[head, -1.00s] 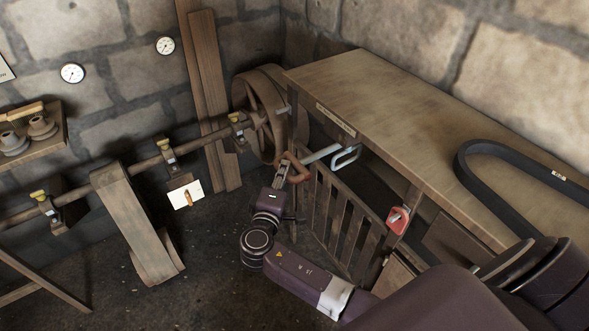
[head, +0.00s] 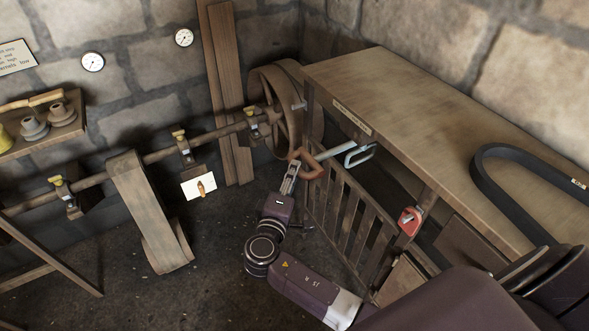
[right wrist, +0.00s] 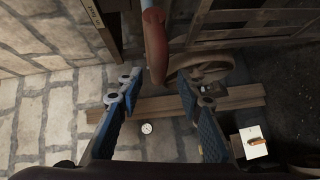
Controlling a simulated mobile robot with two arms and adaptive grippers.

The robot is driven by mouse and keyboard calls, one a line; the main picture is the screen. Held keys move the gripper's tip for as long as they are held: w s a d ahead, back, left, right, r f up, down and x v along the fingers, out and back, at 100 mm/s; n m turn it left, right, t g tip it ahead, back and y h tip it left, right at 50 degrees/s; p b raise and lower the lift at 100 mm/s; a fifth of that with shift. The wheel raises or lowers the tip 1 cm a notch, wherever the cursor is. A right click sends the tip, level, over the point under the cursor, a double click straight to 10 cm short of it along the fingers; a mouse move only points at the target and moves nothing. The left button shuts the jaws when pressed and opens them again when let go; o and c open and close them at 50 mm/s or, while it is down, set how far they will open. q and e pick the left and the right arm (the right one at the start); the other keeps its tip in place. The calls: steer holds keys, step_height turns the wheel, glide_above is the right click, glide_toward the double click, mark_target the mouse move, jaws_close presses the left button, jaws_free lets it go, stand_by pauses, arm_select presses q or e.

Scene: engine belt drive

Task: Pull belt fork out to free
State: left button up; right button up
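The belt fork appears to be the pale rod (head: 335,149) with a reddish-brown handle (head: 313,170) that sticks out from under the left front of the bench. My right gripper (head: 291,176) is just left of and below the handle in the head view. In the right wrist view the right gripper (right wrist: 160,88) is open, its blue-padded fingers wide apart. The handle (right wrist: 156,52) hangs in front of the gap between the fingertips; whether it touches a finger I cannot tell. My left gripper is not in view.
A wooden bench (head: 400,90) carries a black belt (head: 483,175). A spoked wheel (head: 262,92) and a shaft with a flat belt (head: 145,205) stand left. Floor is open between.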

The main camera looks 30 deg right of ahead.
steer(key=v, duration=0.8)
steer(key=shift+s+a, duration=0.25)
steer(key=shift+a, duration=0.05)
steer(key=s+f+n+g+y, duration=0.1)
steer(key=s+f+g+y, duration=0.3)
steer(key=f, duration=1.3)
steer(key=s+f+n+g+y, duration=0.15)
steer(key=s+f, duration=0.55)
steer(key=f, duration=0.9)
steer(key=s+d+f+m+g+y, duration=0.1)
steer(key=s+f+m+g, duration=0.1)
steer(key=s+f, duration=0.4)
steer(key=s+d+f+m+g+y, duration=0.1)
steer(key=s+f, duration=0.5)
steer(key=s, duration=0.9)
steer(key=s+d+f+m+g+y, duration=0.2)
steer(key=s+f+m, duration=0.3)
steer(key=s, duration=0.5)
steer(key=shift+s+f+g+y, duration=0.3)
steer(key=shift+f+g+y, duration=0.25)
steer(key=shift+f, duration=0.4)
steer(key=shift+a+m, duration=0.1)
steer(key=shift+m, duration=0.15)
steer(key=shift+c, duration=0.3)
